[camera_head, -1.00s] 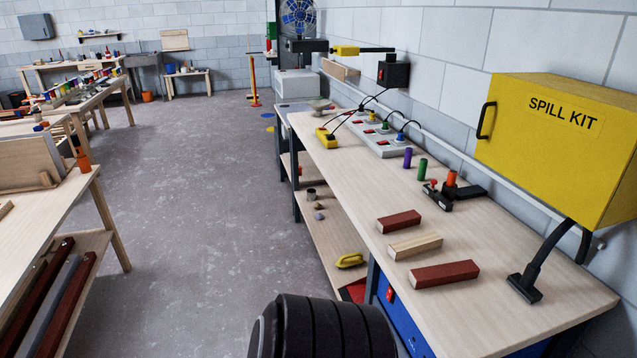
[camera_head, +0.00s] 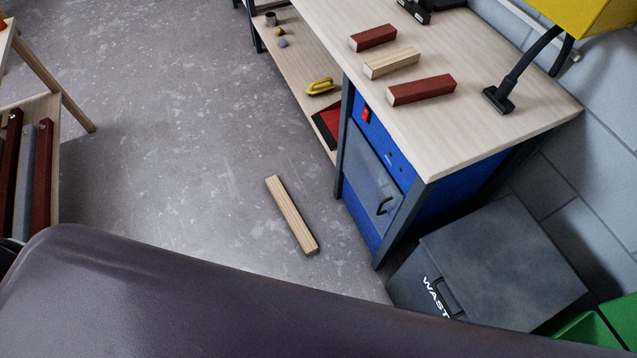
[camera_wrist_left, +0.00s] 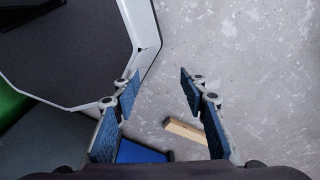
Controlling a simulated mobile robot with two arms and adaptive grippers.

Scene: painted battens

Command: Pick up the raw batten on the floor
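The raw batten (camera_head: 292,215) lies flat on the grey floor in the head view, left of the blue cabinet under the workbench. It is pale unpainted wood with a square section. In the left wrist view the batten (camera_wrist_left: 185,130) shows below and beyond my left gripper (camera_wrist_left: 155,88), partly hidden by the right-hand finger. That gripper's fingers are spread wide with nothing between them, and it is apart from the batten. A large dark arm part of mine fills the bottom of the head view. My right gripper is not in view.
The workbench (camera_head: 470,95) carries two red battens (camera_head: 421,89) (camera_head: 373,38) and a raw one (camera_head: 391,63). A blue cabinet (camera_head: 375,170) and a grey waste bin (camera_head: 500,262) stand right of the floor batten. A rack with painted battens (camera_head: 43,175) is at left. Floor left of the batten is clear.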

